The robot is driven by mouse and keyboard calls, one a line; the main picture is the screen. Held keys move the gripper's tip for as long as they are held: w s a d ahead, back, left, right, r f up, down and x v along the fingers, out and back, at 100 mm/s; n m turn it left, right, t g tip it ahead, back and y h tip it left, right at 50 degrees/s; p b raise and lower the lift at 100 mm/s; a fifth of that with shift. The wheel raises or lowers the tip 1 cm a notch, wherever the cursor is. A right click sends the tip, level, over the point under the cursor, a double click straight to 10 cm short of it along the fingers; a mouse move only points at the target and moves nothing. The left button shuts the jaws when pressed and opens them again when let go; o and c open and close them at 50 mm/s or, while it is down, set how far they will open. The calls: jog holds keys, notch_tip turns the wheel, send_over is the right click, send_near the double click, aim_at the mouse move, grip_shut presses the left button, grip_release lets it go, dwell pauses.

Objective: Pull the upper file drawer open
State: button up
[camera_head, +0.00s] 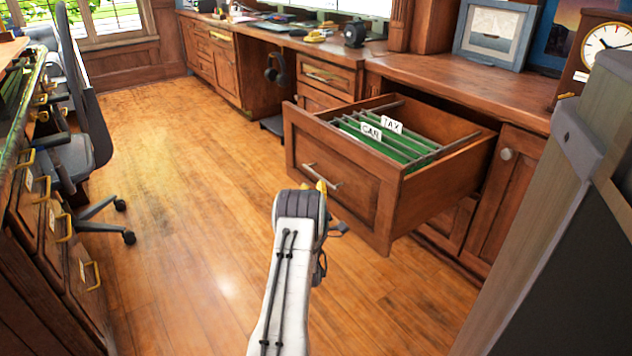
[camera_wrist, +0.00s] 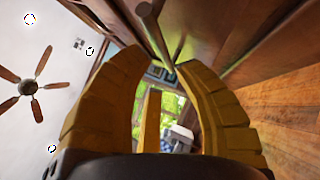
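The upper file drawer (camera_head: 333,172) is a wooden drawer standing far out from the cabinet at the right of the head view. Green hanging files (camera_head: 385,140) with "CAR" and "TAX" tabs are inside. Its metal bar handle (camera_head: 321,176) is on the front panel and also shows as a rod in the wrist view (camera_wrist: 155,37). My gripper (camera_head: 324,188) is at the handle in the head view, mostly hidden behind my wrist. In the wrist view my yellow fingers (camera_wrist: 158,62) are apart, with the rod between their tips, close to the right finger. Firm contact cannot be told.
Below the drawer is a cabinet front (camera_head: 447,225); a door with a round knob (camera_head: 506,154) is to its right. An office chair (camera_head: 80,150) and another drawer cabinet (camera_head: 60,235) stand at the left. The wooden floor (camera_head: 190,200) between is clear.

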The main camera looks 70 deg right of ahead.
jog(key=shift+v, duration=1.15)
jog(key=shift+w+r, duration=0.1)
